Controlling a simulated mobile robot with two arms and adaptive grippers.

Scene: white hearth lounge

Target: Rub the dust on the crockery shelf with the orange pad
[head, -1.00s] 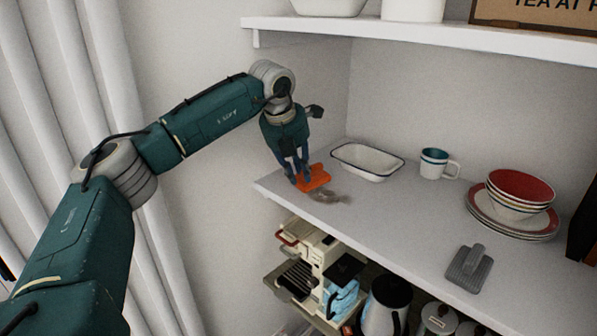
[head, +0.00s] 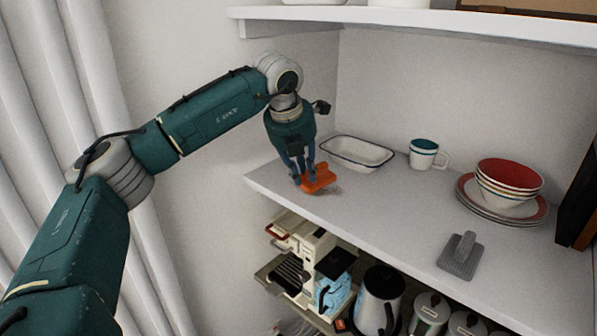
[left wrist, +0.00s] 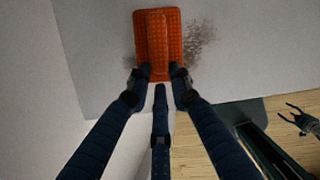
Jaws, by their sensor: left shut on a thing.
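My left gripper (head: 303,180) is shut on the orange pad (head: 320,178) near the left end of the white crockery shelf (head: 385,208). In the left wrist view the pad (left wrist: 157,45) lies flat against the shelf surface, with the fingers at its near edge. A brownish dust patch (left wrist: 199,42) shows to the right of the pad in that view, with a fainter trace at its left. In the head view the pad and gripper hide most of the dust. What seems to be my right gripper (left wrist: 292,112) shows small at the wrist view's right edge.
A white enamel dish (head: 357,153) stands just behind the pad. A mug (head: 424,155), stacked bowls (head: 508,180) on plates and a grey handled pad (head: 461,257) stand farther right. The shelf's front middle is clear. Appliances and a kettle (head: 379,300) stand below; another shelf (head: 420,23) is above.

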